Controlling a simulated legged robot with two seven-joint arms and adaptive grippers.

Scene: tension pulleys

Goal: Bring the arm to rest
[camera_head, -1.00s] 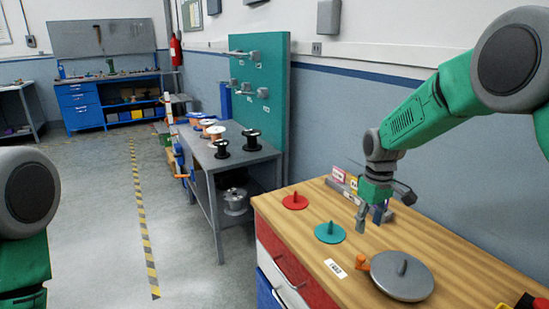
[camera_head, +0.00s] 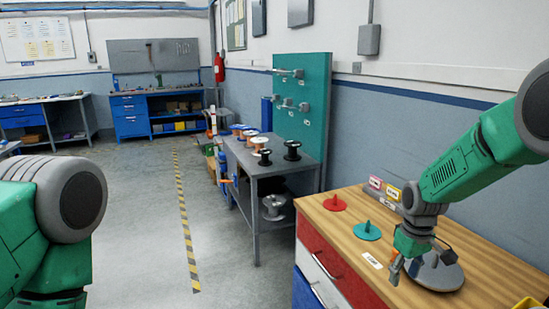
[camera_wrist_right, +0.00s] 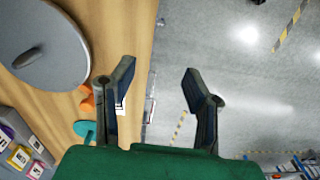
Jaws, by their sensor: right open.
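My right arm (camera_head: 468,163) reaches in from the right over the wood-topped bench. Its right gripper (camera_head: 404,272) is open and empty beside the grey disc (camera_head: 445,276), near the bench's front edge, and hides part of the disc. In the right wrist view, the two fingers of the gripper (camera_wrist_right: 158,82) are spread with nothing between them; the floor and bench edge show behind. The grey disc (camera_wrist_right: 45,50) is at upper left there, with an orange knob (camera_wrist_right: 86,100) beside it. My left arm shows at the left edge of the head view; its gripper is out of frame.
A red disc (camera_head: 334,203) and a teal disc (camera_head: 367,231) lie on the wood bench top (camera_head: 345,217). Small label blocks (camera_head: 384,188) stand by the wall. A grey table (camera_head: 262,167) with spools and a green peg panel (camera_head: 303,100) stand beyond. Floor on the left is open.

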